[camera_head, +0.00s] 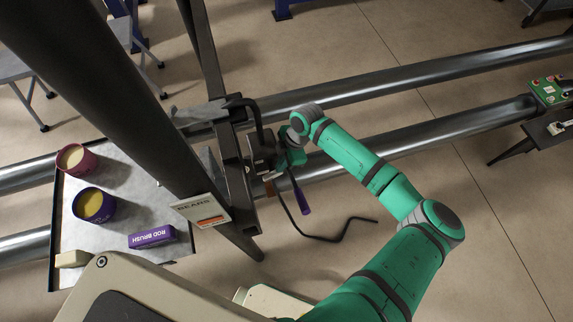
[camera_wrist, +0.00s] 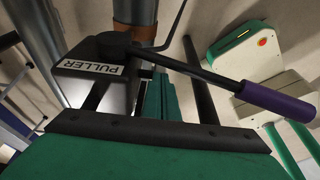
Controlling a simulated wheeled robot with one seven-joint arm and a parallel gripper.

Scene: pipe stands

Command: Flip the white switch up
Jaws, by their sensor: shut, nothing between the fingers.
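No white switch can be made out for certain in either view. My gripper (camera_head: 291,155) is at the end of the green arm, close against the dark clamp assembly (camera_head: 262,150) on the pipe stand. It is shut and empty, and its fingertips are hard to see there. The puller (camera_wrist: 95,60), a black block labelled "PULLER", is right in front of the wrist camera. Its lever with a purple handle (camera_wrist: 275,102) runs to the right. The purple handle also shows in the head view (camera_head: 303,200), just below my gripper.
A grey tray table (camera_head: 120,205) at left bears two tubs and a purple "ROD BRUSH" box (camera_head: 152,237). Dark uprights stand beside it, with a labelled sign (camera_head: 200,210). Long steel pipes (camera_head: 430,75) cross the scene. A green button box (camera_head: 547,90) is at far right.

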